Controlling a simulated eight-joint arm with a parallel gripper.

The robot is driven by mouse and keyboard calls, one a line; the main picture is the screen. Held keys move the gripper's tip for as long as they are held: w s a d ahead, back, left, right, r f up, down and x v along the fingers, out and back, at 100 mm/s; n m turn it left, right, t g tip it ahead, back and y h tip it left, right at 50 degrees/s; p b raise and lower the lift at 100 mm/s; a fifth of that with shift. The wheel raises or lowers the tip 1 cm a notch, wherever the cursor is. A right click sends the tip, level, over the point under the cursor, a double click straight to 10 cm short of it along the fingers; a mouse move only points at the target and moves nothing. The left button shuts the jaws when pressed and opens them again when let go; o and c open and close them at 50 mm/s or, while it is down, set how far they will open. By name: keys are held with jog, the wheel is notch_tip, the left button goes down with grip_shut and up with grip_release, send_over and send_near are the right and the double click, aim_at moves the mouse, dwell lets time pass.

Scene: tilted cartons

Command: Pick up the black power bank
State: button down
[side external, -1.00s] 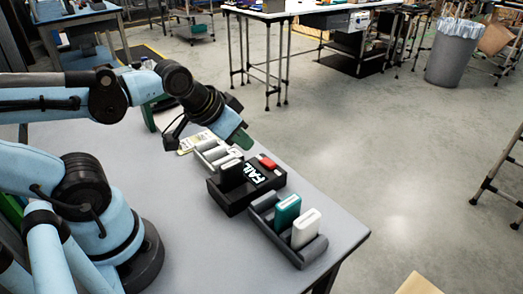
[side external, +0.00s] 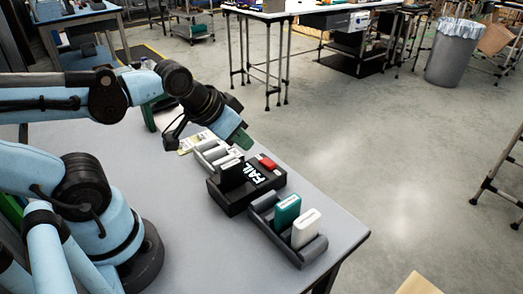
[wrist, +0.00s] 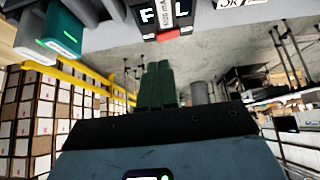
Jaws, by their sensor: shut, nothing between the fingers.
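The black power bank (side external: 231,174) stands upright at the left end of a black tester (side external: 240,203) whose display reads FAIL. In the wrist view a labelled end of it shows at the top edge (wrist: 168,14), partly cut off. My gripper (side external: 243,143) is tilted downward above the far side of the tester, apart from the power bank. In the wrist view its green fingers (wrist: 159,72) are together with nothing between them.
A grey rack (side external: 302,256) in front of the tester holds a teal power bank (side external: 287,212) and a white one (side external: 306,229). Another grey rack with light items (side external: 212,152) stands behind the tester. The table's right edge is close by; the table (side external: 180,210) left of the tester is clear.

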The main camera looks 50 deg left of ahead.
aim_at(231, 164)
jog(key=shift+c, duration=1)
grip_release()
jog(key=n, duration=0.1)
jog(key=n+g, duration=0.1)
jog(key=n, duration=0.1)
jog(key=r+n+g, duration=0.1)
jog(key=n, duration=0.1)
jog(key=shift+a, duration=0.35)
jog(key=n, duration=0.1)
jog(key=r+n+g, duration=0.1)
jog(key=n, duration=0.1)
jog(key=n+g, duration=0.1)
jog(key=shift+s+a+r+n, duration=0.2)
jog(key=shift+s+a+n, duration=0.1)
jog(key=shift+n, duration=0.1)
jog(key=f+n+g, duration=0.1)
jog(key=n, duration=0.1)
jog(key=f+n+g, duration=0.1)
jog(key=n, duration=0.2)
jog(key=s+f+n+g, duration=0.1)
jog(key=f+n, duration=0.1)
jog(key=n, duration=0.1)
jog(key=shift+a, duration=0.4)
jog(key=shift+s+d+f, duration=0.1)
jog(key=shift+d+f, duration=0.05)
jog(key=shift+f, duration=0.9)
jog(key=shift+s+d+f, duration=0.1)
jog(key=shift+d+f, duration=0.05)
jog(key=shift+f, duration=1.55)
